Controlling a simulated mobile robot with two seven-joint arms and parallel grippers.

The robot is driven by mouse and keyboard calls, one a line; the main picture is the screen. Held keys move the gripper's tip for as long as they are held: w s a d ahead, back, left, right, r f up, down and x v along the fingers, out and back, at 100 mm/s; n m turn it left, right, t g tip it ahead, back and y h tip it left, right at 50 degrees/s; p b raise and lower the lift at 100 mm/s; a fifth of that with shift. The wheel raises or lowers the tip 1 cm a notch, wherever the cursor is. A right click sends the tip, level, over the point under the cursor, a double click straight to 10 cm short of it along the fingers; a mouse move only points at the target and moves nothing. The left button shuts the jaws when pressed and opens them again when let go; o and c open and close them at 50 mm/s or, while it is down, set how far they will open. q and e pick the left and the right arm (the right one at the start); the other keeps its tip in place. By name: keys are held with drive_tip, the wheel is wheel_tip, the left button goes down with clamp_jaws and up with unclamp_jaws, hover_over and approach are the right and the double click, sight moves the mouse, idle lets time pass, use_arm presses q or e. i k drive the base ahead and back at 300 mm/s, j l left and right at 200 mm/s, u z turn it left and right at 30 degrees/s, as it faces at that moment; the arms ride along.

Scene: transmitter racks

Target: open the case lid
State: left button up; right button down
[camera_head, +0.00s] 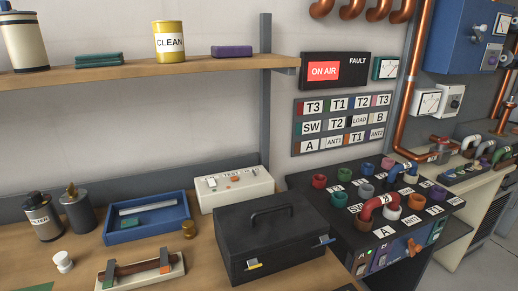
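The black case (275,250) sits on the wooden workbench at the lower middle of the head view. Its lid (265,225) is down and has an arched black handle (271,212) on top. Two latches show on the case's front: one with a yellow part (253,265) at the left and one with a blue part (327,241) at the right. The back and far side of the case are hidden. Neither of my grippers shows in this view.
A white test box (234,190) stands close behind the case. A black panel with coloured sockets (350,215) is close on the right. A wooden shelf (150,67) runs above.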

sight(250, 228)
drive_tip(key=k+l+z, duration=0.15)
drive_tip(key=l+z, duration=0.15)
drive_tip(key=z, duration=0.2)
drive_tip(key=k+l+z, duration=0.15)
drive_tip(key=l+z, duration=0.2)
drive_tip(key=z, duration=0.15)
